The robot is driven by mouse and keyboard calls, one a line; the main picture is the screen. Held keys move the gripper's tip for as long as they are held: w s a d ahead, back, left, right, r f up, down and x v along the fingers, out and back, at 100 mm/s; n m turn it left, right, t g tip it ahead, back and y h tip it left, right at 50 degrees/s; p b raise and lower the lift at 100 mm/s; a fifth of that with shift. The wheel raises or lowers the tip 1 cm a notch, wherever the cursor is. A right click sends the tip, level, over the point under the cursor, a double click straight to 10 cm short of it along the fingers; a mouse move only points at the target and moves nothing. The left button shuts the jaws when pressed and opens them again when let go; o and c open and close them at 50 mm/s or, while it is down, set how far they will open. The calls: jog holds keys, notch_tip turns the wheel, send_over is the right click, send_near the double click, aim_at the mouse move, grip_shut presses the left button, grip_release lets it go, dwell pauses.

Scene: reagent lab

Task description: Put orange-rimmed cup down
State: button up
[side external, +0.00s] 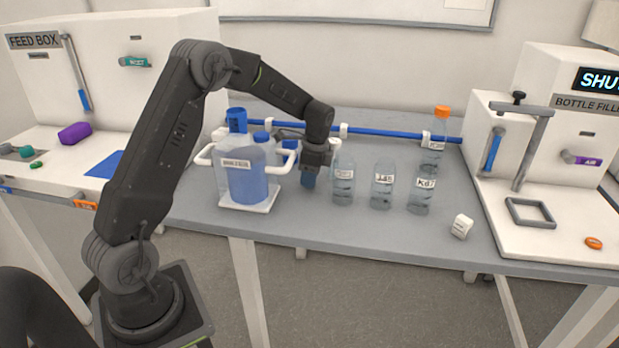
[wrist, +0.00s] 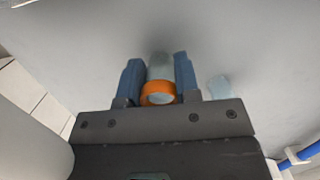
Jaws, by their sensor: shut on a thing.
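The orange-rimmed cup (wrist: 159,92) sits between the two blue fingers of my gripper (wrist: 158,76) in the wrist view. Its orange rim faces the camera, and its clear body extends away between the fingers. The gripper is shut on it. In the side view my gripper (side external: 309,177) points down, low over the grey bench (side external: 330,232), between the blue-filled jug and the row of clear bottles. The cup cannot be made out there, being hidden by the fingers. I cannot tell whether its bottom touches the bench.
A large handled jug (side external: 247,178) stands close left of my gripper. Clear labelled bottles (side external: 343,180) stand close right, one (wrist: 220,87) also in the wrist view. An orange-capped bottle (side external: 441,112) stands farther right. A blue rail (side external: 385,133) runs behind.

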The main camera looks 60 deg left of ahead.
jog(key=shift+f, duration=0.3)
jog(key=o, duration=1)
jog(key=shift+f, duration=0.1)
